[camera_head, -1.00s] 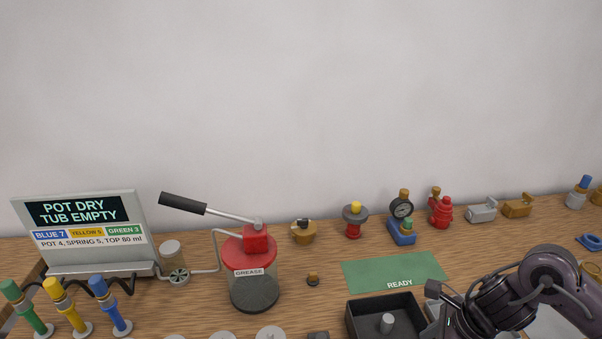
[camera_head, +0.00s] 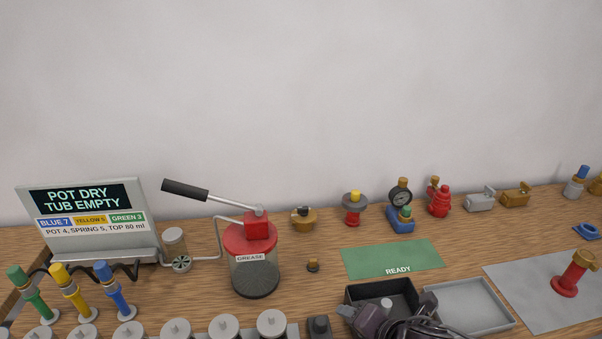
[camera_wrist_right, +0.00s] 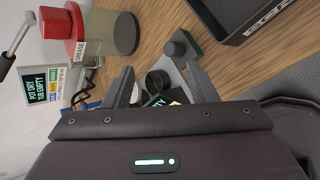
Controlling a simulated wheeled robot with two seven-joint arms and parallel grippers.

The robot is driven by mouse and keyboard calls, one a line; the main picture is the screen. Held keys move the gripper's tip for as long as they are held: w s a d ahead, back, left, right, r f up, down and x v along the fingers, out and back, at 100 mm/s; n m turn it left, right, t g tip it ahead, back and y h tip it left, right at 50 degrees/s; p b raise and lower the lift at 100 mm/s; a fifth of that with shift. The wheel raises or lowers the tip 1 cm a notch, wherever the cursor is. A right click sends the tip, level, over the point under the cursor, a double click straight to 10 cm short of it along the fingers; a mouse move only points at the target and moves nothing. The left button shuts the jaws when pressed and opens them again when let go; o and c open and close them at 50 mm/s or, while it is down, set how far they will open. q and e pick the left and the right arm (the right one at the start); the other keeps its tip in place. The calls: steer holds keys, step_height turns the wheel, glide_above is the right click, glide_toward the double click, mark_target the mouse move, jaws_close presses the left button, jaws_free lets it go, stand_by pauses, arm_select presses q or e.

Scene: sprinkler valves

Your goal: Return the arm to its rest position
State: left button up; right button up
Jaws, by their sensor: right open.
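My right gripper (camera_head: 388,306) is at the bottom edge of the head view, low in front of the black tray (camera_head: 352,293), partly covering it. In the wrist view its two fingers (camera_wrist_right: 160,86) stand apart with nothing held between them. Beyond the fingers, small dark round items show, partly hidden by the gripper body. My left gripper is in neither view.
The grease pot (camera_head: 254,275) with its lever stands left of the gripper, behind a row of pale round caps (camera_head: 225,326). A grey tray (camera_head: 508,318) and a red valve (camera_head: 565,287) on a grey mat (camera_head: 510,280) are at right. The green READY mat (camera_head: 385,258) is bare.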

steer(key=s+d+f+m+g+h, duration=0.3)
steer(key=s+m, duration=0.4)
steer(key=m, duration=0.7)
steer(key=s+d+f+m+g+h, duration=0.15)
steer(key=s+d+m, duration=0.5)
steer(key=m, duration=0.65)
steer(key=s+f+g+b, duration=0.2)
steer(key=s+f, duration=0.1)
steer(key=f, duration=3.1)
arm_select(q)
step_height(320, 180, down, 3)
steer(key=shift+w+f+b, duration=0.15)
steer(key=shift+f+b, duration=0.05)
steer(key=shift+b, duration=0.55)
arm_select(e)
steer(key=s+d+f, duration=0.2)
steer(key=s+f, duration=1.5)
steer(key=s, duration=0.1)
steer(key=shift+s+d+f+n+g, duration=0.3)
steer(key=shift+d+g, duration=0.05)
steer(key=shift+g, duration=0.1)
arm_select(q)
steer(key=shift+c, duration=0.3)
arm_select(e)
steer(key=shift+c, duration=0.3)
